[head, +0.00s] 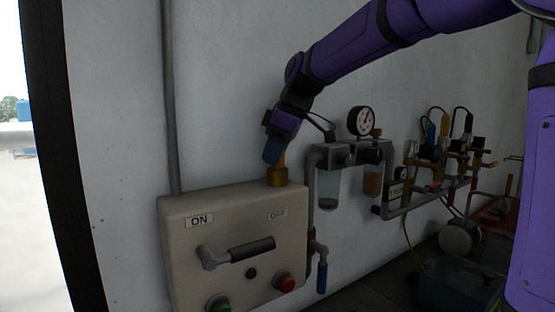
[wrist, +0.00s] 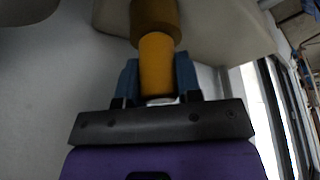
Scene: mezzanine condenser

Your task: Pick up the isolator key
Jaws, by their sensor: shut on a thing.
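The isolator key, which I take to be the yellow cylinder (wrist: 157,62), stands between the two blue fingers of my gripper (wrist: 158,80) in the wrist view. My gripper is shut on it. The key's far end meets a darker brass collar (wrist: 155,18); I cannot tell whether it is still seated in it. In the head view my gripper (head: 273,152) points down just above the brass collar (head: 278,176) on top of the beige switch box (head: 178,232). The fingers hide most of the key there.
The box carries ON and OFF labels, a lever handle (head: 250,250), a red button (head: 286,284) and a green button (head: 218,303). To the right are filter bowls with a gauge (head: 361,121), pipes and valves. A grey conduit (head: 170,100) runs up the wall. The wall left of the box is clear.

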